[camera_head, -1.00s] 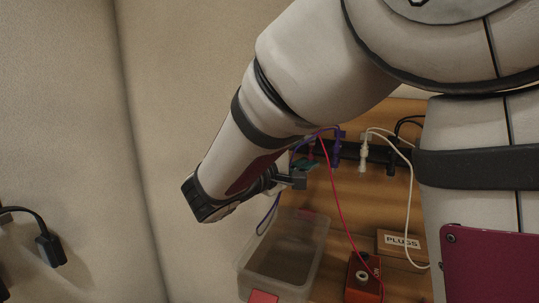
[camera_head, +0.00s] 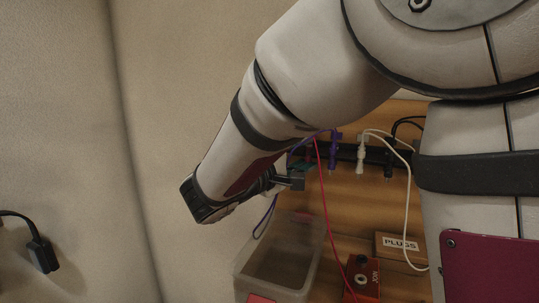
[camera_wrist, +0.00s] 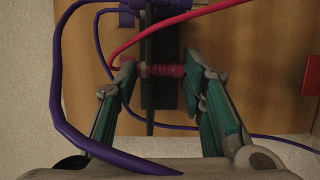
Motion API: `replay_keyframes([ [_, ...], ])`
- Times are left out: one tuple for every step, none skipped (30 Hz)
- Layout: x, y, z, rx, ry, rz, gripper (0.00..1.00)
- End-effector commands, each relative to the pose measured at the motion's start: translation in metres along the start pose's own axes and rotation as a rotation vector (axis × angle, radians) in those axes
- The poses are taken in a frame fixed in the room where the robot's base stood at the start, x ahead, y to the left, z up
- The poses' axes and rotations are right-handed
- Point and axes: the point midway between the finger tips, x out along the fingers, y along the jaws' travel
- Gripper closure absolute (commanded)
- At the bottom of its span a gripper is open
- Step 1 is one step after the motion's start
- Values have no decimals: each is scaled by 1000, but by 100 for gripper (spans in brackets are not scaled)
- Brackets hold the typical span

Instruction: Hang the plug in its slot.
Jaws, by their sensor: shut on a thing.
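My gripper (camera_wrist: 161,67) is shut on a red plug (camera_wrist: 166,70), which lies crosswise between the green-sided fingers in the wrist view. A red cable (camera_wrist: 150,41) arcs from it. The plug is right at the black rack (camera_wrist: 148,108); I cannot tell whether it sits in a slot. In the head view my gripper (camera_head: 296,178) is at the left end of the rack (camera_head: 346,153), and the plug is hidden there. A purple plug (camera_head: 333,154), a white plug (camera_head: 361,157) and a black plug (camera_head: 388,165) hang on the rack to the right.
A clear bin (camera_head: 247,272) stands below my gripper. A red box (camera_head: 362,278) and a PLUGS sign (camera_head: 401,245) are right of it. Purple cable (camera_wrist: 66,85) loops close to my gripper. Another black plug (camera_head: 43,255) is at the far left.

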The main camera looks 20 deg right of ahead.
Motion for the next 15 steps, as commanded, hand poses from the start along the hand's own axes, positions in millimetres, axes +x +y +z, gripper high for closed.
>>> replay_keyframes([
  [0,-1,0,0,0,0,78],
  [0,-1,0,0,0,0,78],
  [0,-1,0,0,0,-1,78],
  [0,-1,0,-1,0,-1,78],
  [0,-1,0,-1,0,-1,78],
  [0,-1,0,-1,0,-1,78],
  [0,-1,0,-1,0,-1,78],
  [0,-1,0,-1,0,-1,78],
  [0,-1,0,-1,0,-1,78],
  [0,-1,0,-1,0,-1,57],
  [0,-1,0,-1,0,-1,50],
  [0,-1,0,-1,0,-1,41],
  [0,-1,0,-1,0,-1,40],
  [0,-1,0,-1,0,-1,40],
  [0,-1,0,-1,0,-1,40],
])
